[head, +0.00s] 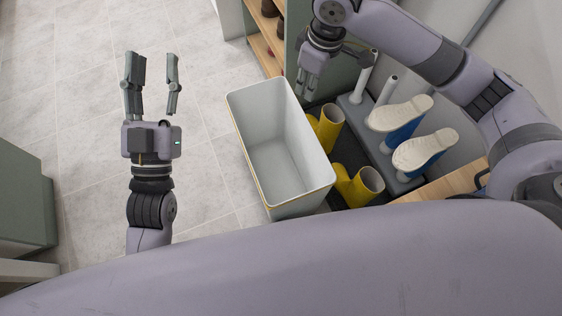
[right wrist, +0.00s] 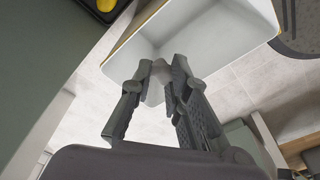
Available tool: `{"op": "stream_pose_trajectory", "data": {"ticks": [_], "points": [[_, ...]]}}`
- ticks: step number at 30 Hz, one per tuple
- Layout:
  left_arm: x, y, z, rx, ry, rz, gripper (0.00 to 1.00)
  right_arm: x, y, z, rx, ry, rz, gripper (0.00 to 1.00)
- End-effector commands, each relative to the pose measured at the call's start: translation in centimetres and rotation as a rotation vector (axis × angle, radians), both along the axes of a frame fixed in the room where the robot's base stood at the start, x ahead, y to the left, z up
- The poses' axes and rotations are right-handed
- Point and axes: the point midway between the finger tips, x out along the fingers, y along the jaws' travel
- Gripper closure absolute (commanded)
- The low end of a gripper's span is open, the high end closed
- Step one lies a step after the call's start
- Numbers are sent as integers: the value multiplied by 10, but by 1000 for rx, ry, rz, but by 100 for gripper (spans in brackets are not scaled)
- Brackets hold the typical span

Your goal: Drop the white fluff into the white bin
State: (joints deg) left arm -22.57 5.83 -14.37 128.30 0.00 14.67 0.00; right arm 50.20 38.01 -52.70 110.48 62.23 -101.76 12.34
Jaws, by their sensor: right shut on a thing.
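The white bin (head: 250,92) stands open on the floor in the middle of the head view, and its inside looks empty. In the right wrist view the bin (right wrist: 215,30) lies just beyond my fingertips. My right gripper (head: 305,92) is near the bin's far right corner; its height above the rim is hard to tell. In the right wrist view my right gripper (right wrist: 161,66) is shut on a small pale lump, the white fluff (right wrist: 156,90), partly hidden by the fingers. The fluff is not visible in the head view. My left gripper (head: 151,65) is open and empty, left of the bin.
Yellow boots (head: 331,125) stand close against the bin's right side on a dark mat. A grey rack with white-soled blue boots (head: 425,150) is further right. A shelf unit (head: 265,45) stands behind the bin. The tiled floor (head: 90,100) on the left is clear.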

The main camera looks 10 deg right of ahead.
Motion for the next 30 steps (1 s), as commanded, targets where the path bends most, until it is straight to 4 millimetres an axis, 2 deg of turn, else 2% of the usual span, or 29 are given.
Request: {"op": "stream_pose_trajectory", "data": {"ticks": [3, 7, 11, 14, 17, 21, 25, 30], "points": [[18, 0, -36, 59, 206, 11, 60, 2, 9, 2, 0, 4, 193, 91], [27, 3, -84, 119, 427, 22, 60, 2, 17, -2, 0, 4, 408, 91], [24, 10, -133, 176, 649, 34, 60, 3, 25, -7, 1, 3, 623, 91], [14, 17, -170, 219, 819, 42, 60, 2, 31, -11, 1, 2, 791, 91], [-4, 27, -204, 261, 991, 51, 60, 1, 38, -15, 3, 2, 959, 91], [-39, 41, -247, 316, 1234, 63, 60, -3, 45, -21, 2, 1, 1196, 91], [-80, 56, -277, 363, 1451, 73, 60, -7, 52, -26, 3, 0, 1410, 91], [-128, 72, -300, 407, 1669, 82, 60, -11, 58, -34, 2, -1, 1627, 91]]}}
